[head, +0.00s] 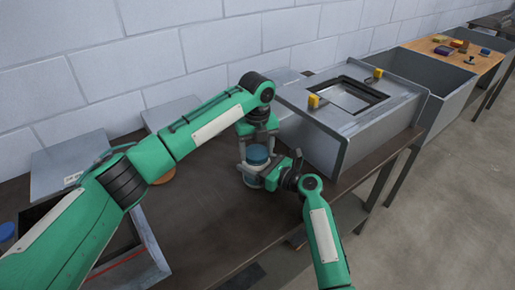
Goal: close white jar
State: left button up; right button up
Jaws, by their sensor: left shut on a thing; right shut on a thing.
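The white jar (254,169) stands upright near the middle of the dark table, with a blue lid (257,154) at its top. My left gripper (256,153) reaches down from above and is shut on the blue lid, its fingers on either side. My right gripper (262,178) comes in from the right and is shut on the jar's body, low down. The fingers hide part of the jar. I cannot tell whether the lid is seated on the rim.
A grey metal box (345,120) with a framed opening and yellow blocks stands right of the jar. A grey bin (440,80) and a wooden board (460,52) lie beyond. An open tray (150,250) is at lower left. The table front is clear.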

pick_arm(q)
jog(key=m, duration=0.6)
jog(key=shift+w+a, duration=0.1)
jog(key=shift+a, duration=0.15)
jog(key=m, duration=0.5)
jog(key=shift+w+r, duration=0.1)
jog(key=shift+r, duration=0.1)
jog(key=shift+f+m, duration=0.15)
jog(key=shift+m, duration=0.95)
jog(key=o, duration=1)
jog(key=shift+c, duration=0.2)
